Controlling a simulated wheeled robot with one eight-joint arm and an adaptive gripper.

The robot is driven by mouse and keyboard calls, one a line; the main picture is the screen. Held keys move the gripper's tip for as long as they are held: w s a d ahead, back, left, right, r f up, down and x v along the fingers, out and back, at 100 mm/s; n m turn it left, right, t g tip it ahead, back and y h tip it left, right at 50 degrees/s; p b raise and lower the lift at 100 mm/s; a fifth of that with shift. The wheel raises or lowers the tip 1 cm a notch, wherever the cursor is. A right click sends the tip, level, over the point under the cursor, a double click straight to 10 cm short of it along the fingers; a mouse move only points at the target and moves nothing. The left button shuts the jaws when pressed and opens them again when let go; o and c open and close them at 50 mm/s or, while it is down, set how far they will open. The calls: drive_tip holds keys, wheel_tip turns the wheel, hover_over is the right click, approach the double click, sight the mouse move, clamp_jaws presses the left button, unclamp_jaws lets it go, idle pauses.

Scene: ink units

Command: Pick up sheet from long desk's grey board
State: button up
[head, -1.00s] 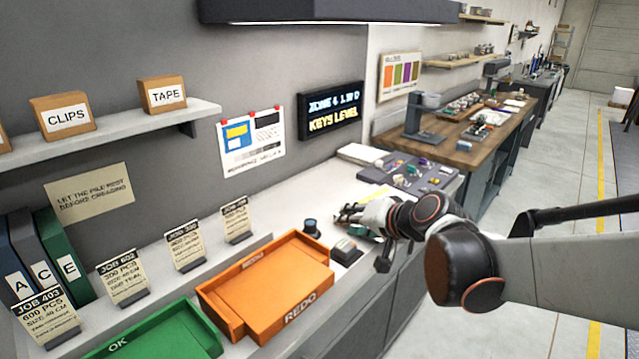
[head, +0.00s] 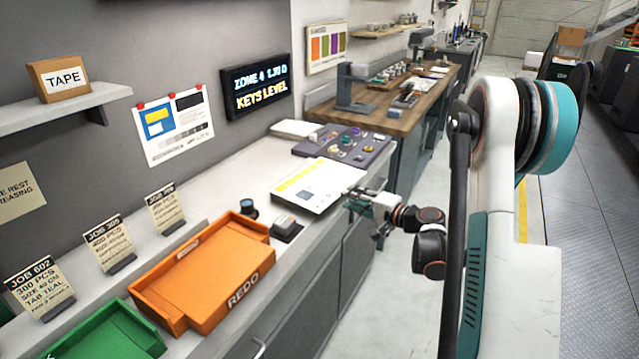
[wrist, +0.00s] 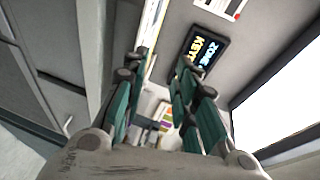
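The sheet (head: 311,184) is white with yellow patches and a small dark square. In the head view it lies flat near the long desk's front edge; I cannot make out a separate grey board under it. My gripper (head: 347,197) is at the sheet's right edge, just off the desk front, fingers pointing toward the sheet. In the wrist view the gripper (wrist: 160,60) has its two green fingers apart. A thin pale strip with yellow, likely the sheet (wrist: 153,40) seen edge-on, runs beside the left fingertip. I cannot tell whether they touch.
A dark grey tray (head: 345,146) of coloured parts lies beyond the sheet. An orange REDO tray (head: 205,285), a small grey-topped block (head: 286,229) and a dark round pot (head: 248,207) stand nearer. A lit sign (head: 256,88) hangs behind.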

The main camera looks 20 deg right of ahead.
drive_tip(key=s+d+f+m+t, duration=0.2)
drive_tip(key=d+f, duration=0.4)
drive_tip(key=d, duration=0.1)
drive_tip(key=shift+r+b+x, duration=0.15)
drive_tip(key=shift+b+x, duration=0.55)
drive_tip(key=shift+x, duration=1.6)
drive_tip(key=shift+r+b+x, duration=0.15)
drive_tip(key=shift+b+x, duration=0.5)
drive_tip(key=shift+x, duration=1.6)
drive_tip(key=shift+r+b+x, duration=0.2)
drive_tip(key=shift+b+x, duration=0.5)
drive_tip(key=shift+x, duration=1.6)
clamp_jaws()
